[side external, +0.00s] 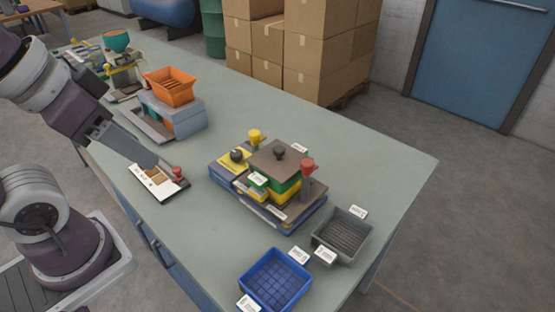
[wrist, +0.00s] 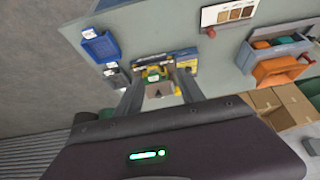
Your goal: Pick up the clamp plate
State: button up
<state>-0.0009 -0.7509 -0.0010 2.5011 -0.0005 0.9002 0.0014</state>
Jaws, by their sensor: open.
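The clamp plate (side external: 280,158), which I take to be the brown square plate with a black knob on top, lies on green and yellow blocks on the fixture (side external: 222,179) on the table. It also shows in the wrist view (wrist: 160,91), between my fingers in the picture. My gripper (side external: 152,158) is open and empty, above the table to the left of the fixture in the side view. The wrist view shows both fingers of my gripper (wrist: 158,72) spread, apart from the plate. What lies beneath the plate is partly hidden.
A red-topped post (side external: 308,168) and a yellow-topped one (side external: 254,137) stand beside the plate. A blue bin (side external: 275,280) and a grey bin (side external: 342,235) stand at the near right. A sample card (side external: 150,184) lies left. An orange tray (side external: 170,86) is farther back.

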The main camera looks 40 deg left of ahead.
jog(key=shift+o, duration=0.4)
jog(key=n+g+h, duration=0.6)
jog(key=n+h, duration=0.7)
jog(key=n, duration=0.5)
send_near(276, 147)
jog(key=shift+w+d+f, duration=0.1)
jog(key=shift+d+f, duration=0.05)
jog(key=shift+d, duration=0.4)
jog(key=shift+w+d+f, duration=0.1)
jog(key=shift+d, duration=0.45)
jog(key=shift+w+d+f+h, duration=0.1)
jog(key=shift+f+h, duration=0.15)
jog(key=shift+h, duration=0.05)
jog(key=x, duration=0.6)
jog(key=shift+s+d+f, duration=0.2)
jog(key=shift+s+f, duration=0.05)
jog(key=shift+f, duration=0.1)
